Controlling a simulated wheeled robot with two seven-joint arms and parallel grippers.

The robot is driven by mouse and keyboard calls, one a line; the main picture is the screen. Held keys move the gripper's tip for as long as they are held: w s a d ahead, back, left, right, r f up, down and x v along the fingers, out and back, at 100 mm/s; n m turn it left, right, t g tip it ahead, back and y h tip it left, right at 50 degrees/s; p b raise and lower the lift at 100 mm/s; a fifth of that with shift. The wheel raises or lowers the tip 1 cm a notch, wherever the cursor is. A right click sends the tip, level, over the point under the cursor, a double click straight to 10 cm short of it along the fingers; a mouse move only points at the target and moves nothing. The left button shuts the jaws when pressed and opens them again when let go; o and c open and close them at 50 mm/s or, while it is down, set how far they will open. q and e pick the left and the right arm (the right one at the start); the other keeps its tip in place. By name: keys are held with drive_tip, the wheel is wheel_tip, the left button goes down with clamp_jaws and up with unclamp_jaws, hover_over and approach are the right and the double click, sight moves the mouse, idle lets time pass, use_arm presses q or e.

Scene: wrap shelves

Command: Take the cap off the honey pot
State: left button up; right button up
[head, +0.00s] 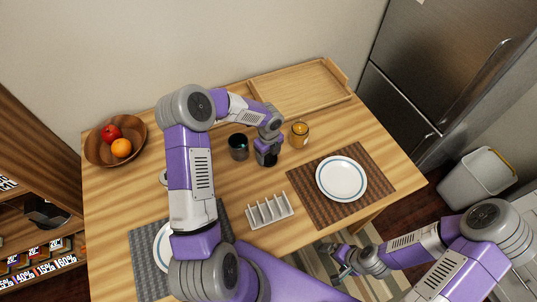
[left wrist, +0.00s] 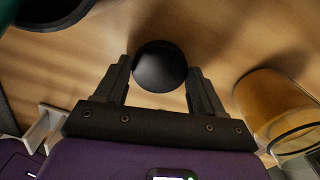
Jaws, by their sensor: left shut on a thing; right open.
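The amber honey pot (head: 300,134) stands upright on the table, just right of my left gripper. Its amber side and clear rim also show at the right of the left wrist view (left wrist: 272,105), apart from my fingers. No cap is seen on its top. My left gripper (head: 268,158) is shut on a round black thing (left wrist: 160,66), which looks like the cap. It sits between both fingers; its height above the table is hard to tell. My right gripper (head: 334,258) is open and empty, low at the table's front edge.
A dark cup (head: 238,147) stands just left of my left gripper. A white rack (head: 270,211), a plate (head: 341,179) on a brown mat (head: 311,206), a wooden tray (head: 300,88) and a fruit bowl (head: 96,152) surround it. Bare wood lies between.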

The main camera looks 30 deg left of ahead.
sight(269, 158)
use_arm(q)
drive_tip(key=shift+f, duration=0.15)
drive_tip(key=o, duration=1.2)
drive_tip(key=shift+c, duration=0.2)
drive_tip(key=shift+r, duration=0.65)
wheel_tip(269, 158, up, 11)
drive_tip(key=p, duration=0.2)
drive_tip(key=shift+r+p, duration=0.15)
drive_tip(key=shift+p, duration=0.2)
